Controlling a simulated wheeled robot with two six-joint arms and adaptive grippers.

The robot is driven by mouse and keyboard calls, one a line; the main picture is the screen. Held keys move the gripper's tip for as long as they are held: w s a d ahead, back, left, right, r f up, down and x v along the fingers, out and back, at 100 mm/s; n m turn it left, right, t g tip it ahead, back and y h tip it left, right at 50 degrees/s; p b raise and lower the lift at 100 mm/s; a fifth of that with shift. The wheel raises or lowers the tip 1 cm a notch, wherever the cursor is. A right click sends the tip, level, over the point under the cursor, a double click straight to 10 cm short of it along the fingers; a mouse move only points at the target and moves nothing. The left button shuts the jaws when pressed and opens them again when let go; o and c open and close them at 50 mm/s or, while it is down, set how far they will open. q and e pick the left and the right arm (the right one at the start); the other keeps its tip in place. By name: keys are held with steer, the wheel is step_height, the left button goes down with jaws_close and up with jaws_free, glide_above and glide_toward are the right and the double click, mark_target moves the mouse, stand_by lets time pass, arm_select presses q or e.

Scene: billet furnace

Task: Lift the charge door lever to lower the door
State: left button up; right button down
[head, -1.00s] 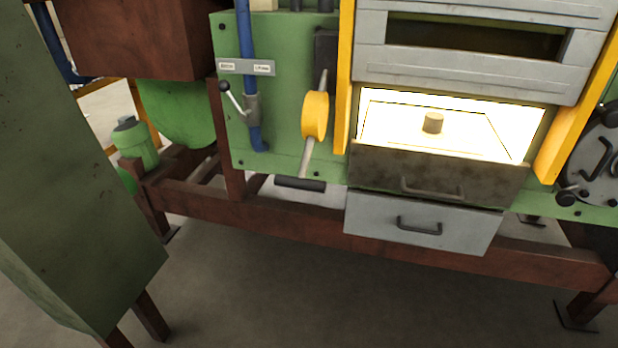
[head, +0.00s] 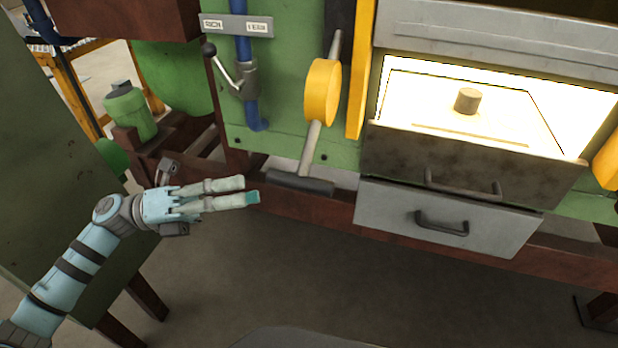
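The charge door lever (head: 310,150) hangs down from a yellow round hub (head: 322,92) on the green furnace panel. Its dark grip bar (head: 300,183) is at the lower end. The grey charge door (head: 500,42) is raised above the glowing opening, where a small billet (head: 467,101) stands. My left gripper (head: 252,191) is just left of the grip bar, pointing right, apart from it in the picture. Its fingers lie close together with a narrow gap, nothing seen between them; how far they are open is unclear. My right gripper is not in view.
A blue pipe with a small ball-ended valve handle (head: 222,68) is up and left of the lever. A green cabinet (head: 50,150) stands at the left. Drawer fronts with handles (head: 442,222) are right of the lever. The floor below is clear.

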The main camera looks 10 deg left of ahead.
mark_target(295, 184)
arm_select(q)
steer(key=x, duration=0.5)
steer(key=p+x, duration=0.1)
steer(key=x, duration=0.4)
steer(key=shift+w+d, duration=0.3)
steer(key=shift+d, duration=0.05)
